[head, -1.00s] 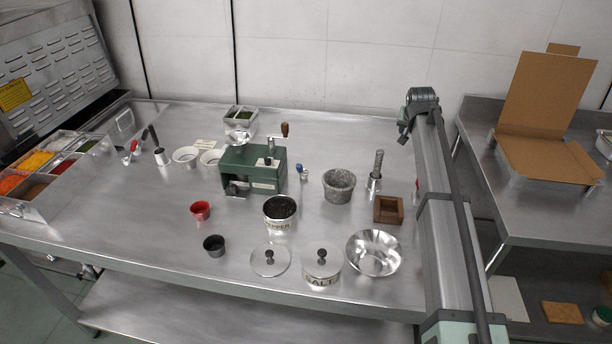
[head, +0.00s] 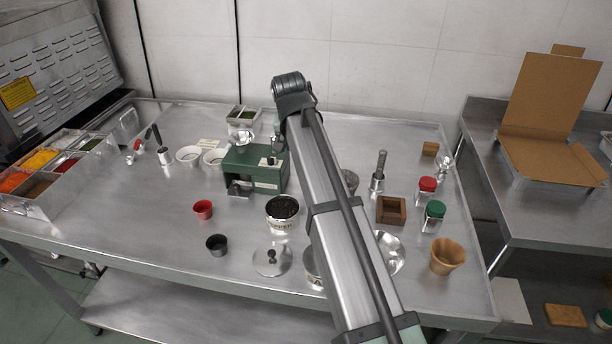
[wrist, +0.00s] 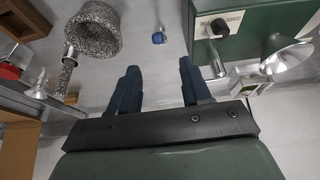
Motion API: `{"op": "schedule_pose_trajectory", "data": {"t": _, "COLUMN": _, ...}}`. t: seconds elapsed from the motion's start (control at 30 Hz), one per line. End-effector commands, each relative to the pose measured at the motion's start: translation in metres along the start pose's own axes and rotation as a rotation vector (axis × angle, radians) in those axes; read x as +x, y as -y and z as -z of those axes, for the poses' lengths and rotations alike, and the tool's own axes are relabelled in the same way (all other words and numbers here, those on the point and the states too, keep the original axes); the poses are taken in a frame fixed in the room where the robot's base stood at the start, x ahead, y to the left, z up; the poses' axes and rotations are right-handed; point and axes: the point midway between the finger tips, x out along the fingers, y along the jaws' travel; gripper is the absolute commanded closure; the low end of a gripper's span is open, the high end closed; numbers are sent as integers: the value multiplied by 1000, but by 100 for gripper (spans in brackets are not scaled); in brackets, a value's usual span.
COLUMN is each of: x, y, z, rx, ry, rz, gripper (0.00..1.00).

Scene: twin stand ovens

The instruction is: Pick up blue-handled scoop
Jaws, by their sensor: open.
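The blue-handled scoop (wrist: 159,38) lies on the steel table, seen small near the top middle of the wrist view. Its blue end shows, with a small metal part beside it. In the head view my arm hides the scoop. My gripper (wrist: 158,75) is open and empty, its two dark fingers pointing toward the scoop. The scoop lies beyond the fingertips, roughly in line with the gap between them, and nothing touches it. In the head view the fingers cannot be made out behind my arm.
The grey stone mortar (wrist: 94,28) and the green grinder box (wrist: 258,22) flank the scoop. The grinder also shows in the head view (head: 262,178). A pestle in a metal holder (head: 378,172), wooden box (head: 391,210) and pepper pot (head: 283,224) stand nearby.

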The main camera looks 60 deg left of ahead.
Motion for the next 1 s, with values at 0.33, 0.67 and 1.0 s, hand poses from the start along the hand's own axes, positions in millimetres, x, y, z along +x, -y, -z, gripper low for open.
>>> {"op": "schedule_pose_trajectory", "data": {"t": 0.33, "x": 58, "y": -1, "z": 1, "rx": 1, "ry": 1, "rz": -1, "gripper": 52}}
{"op": "schedule_pose_trajectory", "data": {"t": 0.67, "x": 80, "y": -1, "z": 1, "rx": 1, "ry": -1, "rz": 0, "gripper": 52}}
{"op": "schedule_pose_trajectory", "data": {"t": 1.0, "x": 113, "y": -2, "z": 2, "rx": 1, "ry": 1, "rz": -1, "gripper": 52}}
